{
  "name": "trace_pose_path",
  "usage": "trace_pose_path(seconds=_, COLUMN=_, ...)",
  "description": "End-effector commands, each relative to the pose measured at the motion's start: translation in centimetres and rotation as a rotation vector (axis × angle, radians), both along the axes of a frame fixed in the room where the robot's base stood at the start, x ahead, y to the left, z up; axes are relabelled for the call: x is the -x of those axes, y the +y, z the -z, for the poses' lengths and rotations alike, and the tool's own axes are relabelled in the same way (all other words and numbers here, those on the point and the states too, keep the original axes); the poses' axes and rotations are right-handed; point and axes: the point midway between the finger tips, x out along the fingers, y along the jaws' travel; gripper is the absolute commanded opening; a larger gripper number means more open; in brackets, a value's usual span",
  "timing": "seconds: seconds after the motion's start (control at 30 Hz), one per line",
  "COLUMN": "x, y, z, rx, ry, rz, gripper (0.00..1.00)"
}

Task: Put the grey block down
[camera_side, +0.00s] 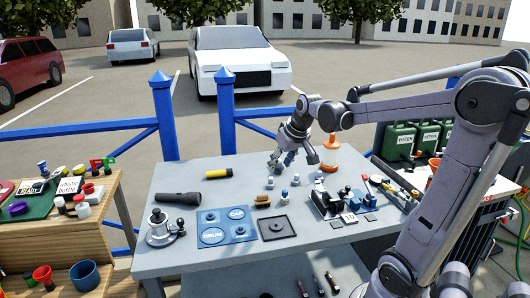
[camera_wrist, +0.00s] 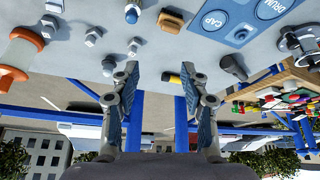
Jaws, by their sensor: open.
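My gripper (camera_side: 283,160) is over the back middle of the grey table, its fingers pointing down and to the left. In the wrist view its two fingers (camera_wrist: 165,76) are spread wide with nothing held between them. Several small grey and blue-topped pieces stand on the table near it, among them a grey piece (camera_side: 270,182) and a blue-topped one (camera_side: 284,195). In the wrist view, small grey pieces (camera_wrist: 109,64) and (camera_wrist: 93,36) stand left of the fingers. I cannot tell which of these is the grey block.
A yellow-and-black cylinder (camera_side: 218,174), a flashlight (camera_side: 178,198), blue labelled plates (camera_side: 225,228), a brown piece (camera_side: 263,200) and a dark square tray (camera_side: 276,227) lie on the table.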

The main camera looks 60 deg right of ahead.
Motion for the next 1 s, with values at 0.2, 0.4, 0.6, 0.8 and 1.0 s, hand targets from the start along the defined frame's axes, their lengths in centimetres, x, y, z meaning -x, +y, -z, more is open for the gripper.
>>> trace_pose_path(seconds=0.2, x=2.0, y=11.5, z=0.4, rx=0.019, ry=-0.052, rz=-0.196, gripper=0.45)
trace_pose_path(seconds=0.4, x=5.2, y=18.8, z=2.0, rx=0.021, ry=-0.098, rz=-0.349, gripper=0.45)
trace_pose_path(seconds=0.6, x=7.1, y=22.0, z=3.3, rx=0.02, ry=-0.125, rz=-0.43, gripper=0.45)
trace_pose_path(seconds=0.8, x=7.4, y=22.4, z=3.5, rx=0.019, ry=-0.131, rz=-0.442, gripper=0.45)
trace_pose_path(seconds=1.0, x=7.4, y=22.4, z=3.5, rx=0.019, ry=-0.13, rz=-0.44, gripper=0.45)
